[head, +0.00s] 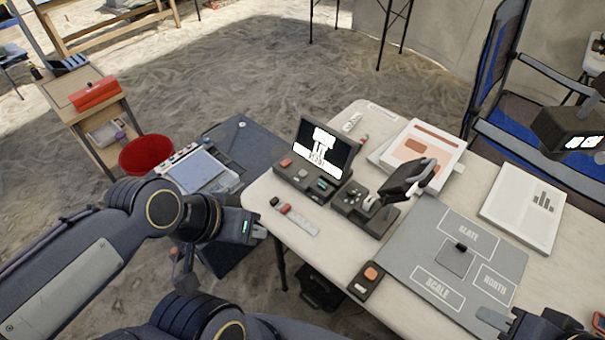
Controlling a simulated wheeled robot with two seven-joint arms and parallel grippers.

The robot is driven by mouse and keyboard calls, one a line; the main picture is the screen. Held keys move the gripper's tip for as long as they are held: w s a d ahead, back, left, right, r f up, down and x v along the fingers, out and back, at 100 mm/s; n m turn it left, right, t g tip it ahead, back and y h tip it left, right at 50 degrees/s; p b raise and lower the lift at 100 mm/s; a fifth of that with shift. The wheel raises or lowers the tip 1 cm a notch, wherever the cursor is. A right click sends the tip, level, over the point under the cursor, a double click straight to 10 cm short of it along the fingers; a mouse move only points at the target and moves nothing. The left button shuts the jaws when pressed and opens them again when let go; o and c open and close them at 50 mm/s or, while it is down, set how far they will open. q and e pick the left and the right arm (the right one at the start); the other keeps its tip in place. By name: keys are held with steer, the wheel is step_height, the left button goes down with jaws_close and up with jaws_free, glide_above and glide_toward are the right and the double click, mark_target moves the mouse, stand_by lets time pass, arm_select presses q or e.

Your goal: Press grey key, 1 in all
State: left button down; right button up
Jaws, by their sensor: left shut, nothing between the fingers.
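A dark console with a lit screen (322,148) stands at the left end of the table. Its sloped front carries a red key (286,162), a pale grey-looking key (302,174) and a dark teal key (321,185). The keys are small, so their exact colours are hard to tell. My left gripper (261,231) is shut and empty, beside the table's left edge, to the lower left of the console and apart from it. My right gripper (487,318) shows partly at the bottom right, near the grey mat; its fingers are not clear.
The table (262,190) also holds a small strip (302,222) with coloured ends, a scope-like device (365,208), an orange-button box (367,281), a labelled grey mat (410,245) and a white board (522,208). A red bucket (146,154) stands further left.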

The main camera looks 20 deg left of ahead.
stand_by(0.8)
arm_select(q)
steer(key=m+t+y+b, duration=0.2)
steer(key=m+t+b, duration=0.1)
steer(key=m+b, duration=0.8)
glide_above(300, 176)
steer(key=p, duration=0.3)
step_height(300, 176, down, 13)
steer(key=m, duration=0.2)
steer(key=shift+f+b, duration=0.15)
steer(key=shift+b, duration=0.2)
step_height(300, 176, down, 9)
steer(key=b, duration=0.7)
steer(key=shift+d, duration=0.1)
steer(key=shift+b, duration=0.35)
steer(key=shift+f, duration=0.25)
